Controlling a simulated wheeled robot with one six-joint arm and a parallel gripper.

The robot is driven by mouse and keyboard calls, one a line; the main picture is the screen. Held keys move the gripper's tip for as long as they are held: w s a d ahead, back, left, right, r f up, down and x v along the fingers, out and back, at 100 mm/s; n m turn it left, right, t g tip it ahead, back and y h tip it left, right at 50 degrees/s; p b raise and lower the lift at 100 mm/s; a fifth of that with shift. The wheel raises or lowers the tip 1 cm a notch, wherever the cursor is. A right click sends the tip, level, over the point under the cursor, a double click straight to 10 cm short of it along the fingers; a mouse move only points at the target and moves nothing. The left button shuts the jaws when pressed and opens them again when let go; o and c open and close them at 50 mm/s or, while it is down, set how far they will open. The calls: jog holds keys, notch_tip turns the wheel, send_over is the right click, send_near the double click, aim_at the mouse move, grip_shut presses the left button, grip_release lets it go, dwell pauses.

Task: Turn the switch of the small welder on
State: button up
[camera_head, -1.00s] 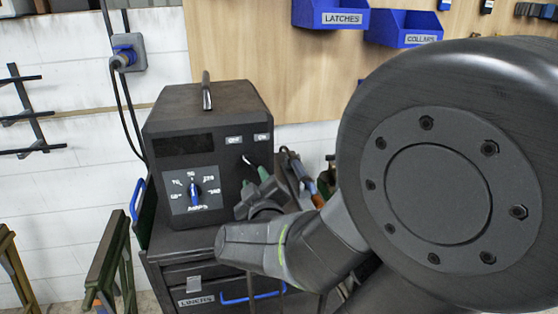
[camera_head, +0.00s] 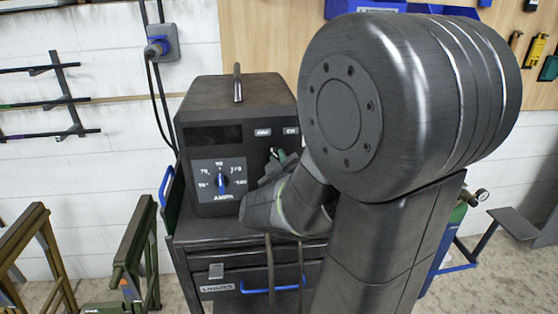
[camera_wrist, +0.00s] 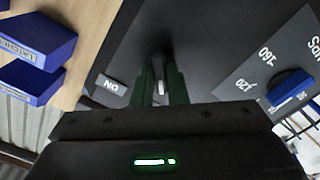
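The small welder (camera_head: 237,100) is a dark box with a top handle, a display and a blue amps knob (camera_head: 221,183). Its switch (camera_head: 274,151) is a small silvery lever below two white labels, at the right of the front panel. In the wrist view the switch (camera_wrist: 159,87) stands between the dark green fingers of my gripper (camera_wrist: 161,84). The gap is narrow and the fingers look closed on the lever. The ON label (camera_wrist: 110,88) lies left of them there. In the head view my arm hides part of the gripper and the panel's lower right.
The welder stands on a drawer cart (camera_head: 205,258) labelled LINERS. Green metal stands (camera_head: 135,245) are at the left. A blue wall socket (camera_head: 160,43) with cables is behind. Blue bins (camera_wrist: 35,40) hang on the board. A gas cylinder with a gauge (camera_head: 478,195) is at the right.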

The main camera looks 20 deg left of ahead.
grip_shut()
jog(key=shift+f, duration=0.1)
jog(key=shift+f+m+b, duration=0.1)
jog(key=shift+m+b, duration=0.9)
jog(key=shift+b, duration=0.1)
jog(key=m+b, duration=0.4)
jog(key=m, duration=0.1)
jog(key=shift+m+b, duration=2.4)
jog(key=shift+m, duration=2.3)
